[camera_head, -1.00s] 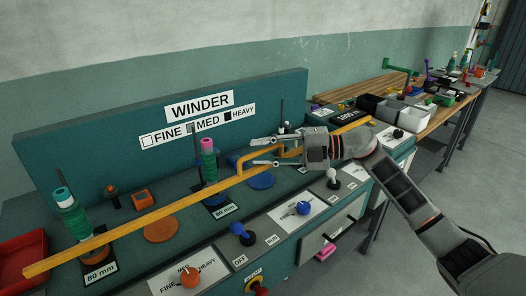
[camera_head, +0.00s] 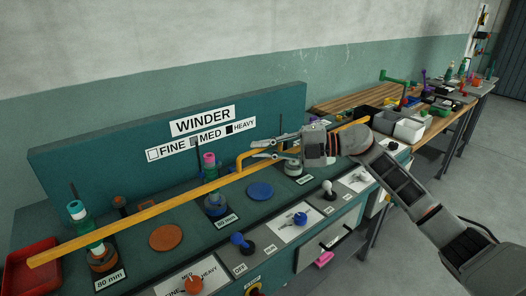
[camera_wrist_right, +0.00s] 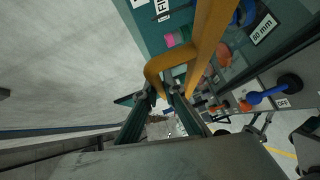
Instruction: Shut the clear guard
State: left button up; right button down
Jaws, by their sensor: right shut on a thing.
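The clear guard shows mainly as its long yellow edge bar (camera_head: 140,217), which runs slantwise across the picture over the winder bench. Its clear pane is hard to make out. A yellow handle (camera_head: 240,163) stands on the bar near the middle. My right gripper (camera_head: 262,150) is shut on this handle, coming from the right. In the right wrist view the handle (camera_wrist_right: 156,66) enters between the fingers of my right gripper (camera_wrist_right: 162,92), and the bar (camera_wrist_right: 212,40) runs beside it. My left gripper is not in view.
Behind the bar is the upright WINDER panel (camera_head: 90,150). Spools (camera_head: 75,211), an orange disc (camera_head: 166,237) and a blue disc (camera_head: 260,190) are on the bench. Knobs line the front, including a blue one (camera_head: 299,219). A red tray (camera_head: 32,262) is at left.

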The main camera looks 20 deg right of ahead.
jog(key=c, duration=2.1)
grip_release()
jog(key=shift+r, duration=0.45)
jog(key=shift+c, duration=0.2)
jog(key=shift+f, duration=0.15)
jog(key=shift+d, duration=0.1)
jog(key=v, duration=1.1)
jog(key=shift+d, duration=0.4)
jog(key=shift+s, duration=0.1)
